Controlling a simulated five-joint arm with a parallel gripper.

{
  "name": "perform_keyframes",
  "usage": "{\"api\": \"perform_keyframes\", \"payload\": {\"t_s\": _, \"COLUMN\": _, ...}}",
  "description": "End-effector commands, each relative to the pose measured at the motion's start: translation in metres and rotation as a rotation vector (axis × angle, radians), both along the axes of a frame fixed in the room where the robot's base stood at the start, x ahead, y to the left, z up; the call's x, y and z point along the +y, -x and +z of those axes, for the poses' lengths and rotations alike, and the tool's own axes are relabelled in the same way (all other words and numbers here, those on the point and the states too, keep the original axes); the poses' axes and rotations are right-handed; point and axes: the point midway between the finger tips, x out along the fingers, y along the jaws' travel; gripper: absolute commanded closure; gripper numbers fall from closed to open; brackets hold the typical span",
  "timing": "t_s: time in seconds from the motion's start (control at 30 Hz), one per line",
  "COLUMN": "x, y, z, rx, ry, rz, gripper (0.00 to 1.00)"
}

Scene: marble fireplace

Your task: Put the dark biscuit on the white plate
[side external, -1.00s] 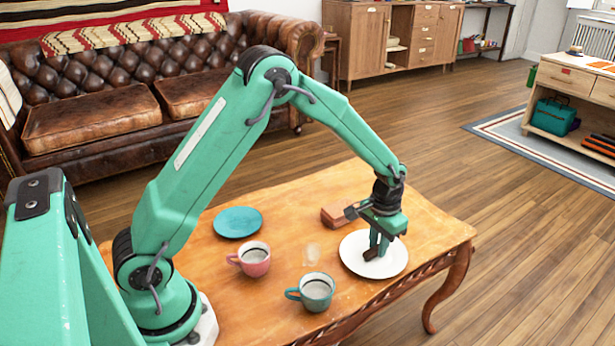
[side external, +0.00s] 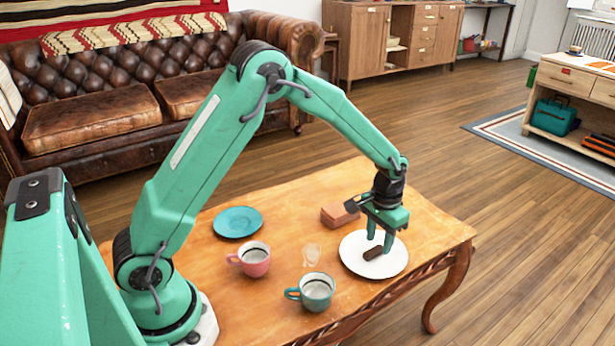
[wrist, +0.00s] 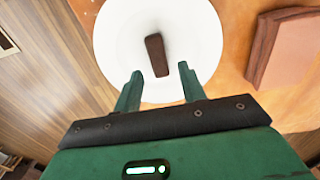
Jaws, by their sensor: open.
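The dark biscuit (side external: 374,253) lies flat on the white plate (side external: 394,266), near the plate's middle. My gripper (side external: 379,244) is open and empty, just above the biscuit and plate in the side view. In the wrist view the biscuit (wrist: 156,55) lies on the white plate (wrist: 115,40), beyond and between the two spread fingertips of my gripper (wrist: 160,80). The fingers do not touch the biscuit there.
A reddish-brown block (side external: 340,215) lies behind the plate, to its left. A teal plate (side external: 238,222), a pink cup (side external: 254,260) and a teal cup (side external: 316,292) stand on the wooden table (side external: 290,215). The table's right corner beyond the plate is clear.

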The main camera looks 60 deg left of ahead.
Motion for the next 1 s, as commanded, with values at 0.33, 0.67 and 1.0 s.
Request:
{"api": "perform_keyframes", "payload": {"t_s": 0.33, "x": 0.0, "y": -0.001, "z": 0.056, "rx": -0.005, "ry": 0.001, "rz": 0.0, "gripper": 0.59}}
{"api": "perform_keyframes", "payload": {"t_s": 0.67, "x": 0.0, "y": 0.0, "z": 0.096, "rx": -0.001, "ry": 0.0, "rz": 0.0, "gripper": 0.59}}
{"api": "perform_keyframes", "payload": {"t_s": 1.0, "x": 0.0, "y": 0.0, "z": 0.103, "rx": 0.0, "ry": 0.0, "rz": 0.0, "gripper": 0.59}}
